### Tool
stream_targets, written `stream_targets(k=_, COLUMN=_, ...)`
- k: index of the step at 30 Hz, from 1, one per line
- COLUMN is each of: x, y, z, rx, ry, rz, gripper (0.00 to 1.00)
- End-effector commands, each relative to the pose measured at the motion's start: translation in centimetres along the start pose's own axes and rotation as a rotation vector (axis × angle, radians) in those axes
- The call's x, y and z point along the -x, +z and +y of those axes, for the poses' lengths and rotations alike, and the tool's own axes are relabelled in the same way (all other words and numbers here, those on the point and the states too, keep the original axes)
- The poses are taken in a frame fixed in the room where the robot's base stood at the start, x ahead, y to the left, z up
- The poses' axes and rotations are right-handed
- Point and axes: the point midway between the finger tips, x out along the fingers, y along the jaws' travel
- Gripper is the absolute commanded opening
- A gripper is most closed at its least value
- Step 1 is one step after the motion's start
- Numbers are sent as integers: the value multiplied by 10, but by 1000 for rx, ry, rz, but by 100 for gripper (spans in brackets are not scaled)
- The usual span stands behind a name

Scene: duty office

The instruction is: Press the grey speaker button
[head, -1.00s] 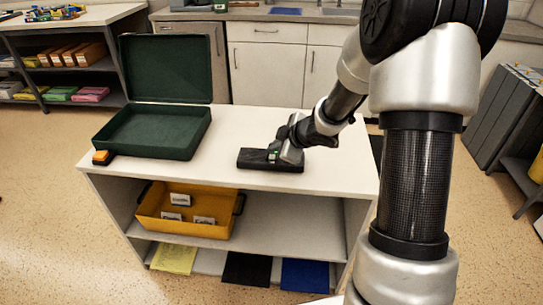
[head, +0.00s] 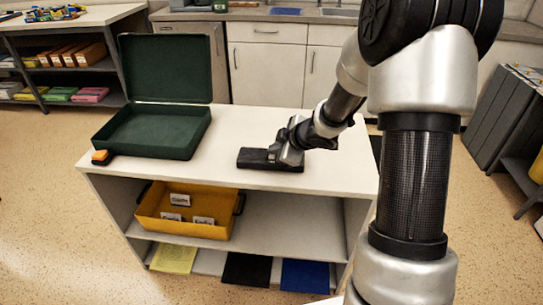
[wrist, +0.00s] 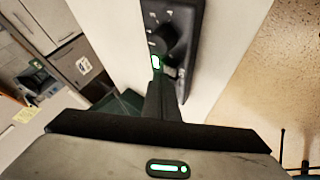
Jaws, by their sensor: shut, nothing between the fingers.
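A black panel-like device (head: 252,158) lies on the white table top, near its front edge. In the wrist view the device (wrist: 208,48) shows a round black knob (wrist: 173,41) and a small green light (wrist: 155,62). My gripper (head: 283,158) is shut and empty, pointing down at the right half of the device. In the wrist view its dark fingertips (wrist: 168,82) reach the device just below the knob and light; whether they touch it is unclear. I cannot make out the grey speaker button; the fingers cover part of the panel.
An open dark green case (head: 152,132) stands on the table's left, with a small orange-and-black object (head: 101,157) beside it. A yellow bin (head: 183,228) sits on the shelf below. The table top between case and device is clear.

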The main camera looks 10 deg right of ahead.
Motion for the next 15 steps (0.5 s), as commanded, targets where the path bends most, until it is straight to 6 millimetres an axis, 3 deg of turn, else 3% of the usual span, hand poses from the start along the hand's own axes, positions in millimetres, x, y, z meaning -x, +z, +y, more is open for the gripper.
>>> stream_targets(k=15, x=-4, y=3, z=-3, rx=1, ry=0, rz=0, gripper=0)
